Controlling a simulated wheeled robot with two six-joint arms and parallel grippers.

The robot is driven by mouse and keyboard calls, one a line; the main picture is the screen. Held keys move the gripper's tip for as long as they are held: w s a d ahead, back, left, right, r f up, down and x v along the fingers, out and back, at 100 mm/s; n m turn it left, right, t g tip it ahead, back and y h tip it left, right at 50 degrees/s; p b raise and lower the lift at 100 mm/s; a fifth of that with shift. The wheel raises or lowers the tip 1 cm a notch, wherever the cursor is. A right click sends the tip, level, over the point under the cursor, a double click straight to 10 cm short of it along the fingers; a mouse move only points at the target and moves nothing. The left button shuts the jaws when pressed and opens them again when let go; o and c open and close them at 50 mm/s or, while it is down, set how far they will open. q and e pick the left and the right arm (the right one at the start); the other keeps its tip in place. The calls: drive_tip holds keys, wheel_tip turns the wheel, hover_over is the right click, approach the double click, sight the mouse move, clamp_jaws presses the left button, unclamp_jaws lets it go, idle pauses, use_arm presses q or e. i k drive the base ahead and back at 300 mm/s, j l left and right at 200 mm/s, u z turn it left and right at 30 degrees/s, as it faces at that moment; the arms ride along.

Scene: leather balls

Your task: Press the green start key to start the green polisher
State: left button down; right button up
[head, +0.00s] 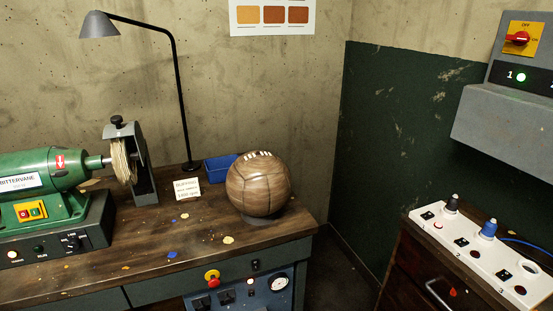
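The green polisher (50,168) stands on the workbench at the left of the head view, cut off by the left edge. A pale buffing wheel (122,160) is on its shaft, with a dark guard behind it. Whether the wheel turns cannot be told. Neither gripper is in view.
A brown leather ball (258,185), a card (187,189), a blue tray (220,168) and a black lamp (181,95) stand on the workbench (190,240). At right are a socket strip (470,255) with plugs and a red rotary switch (518,39) above a lit green lamp.

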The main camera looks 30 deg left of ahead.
sight(36, 212)
drive_tip(key=u, duration=2.45)
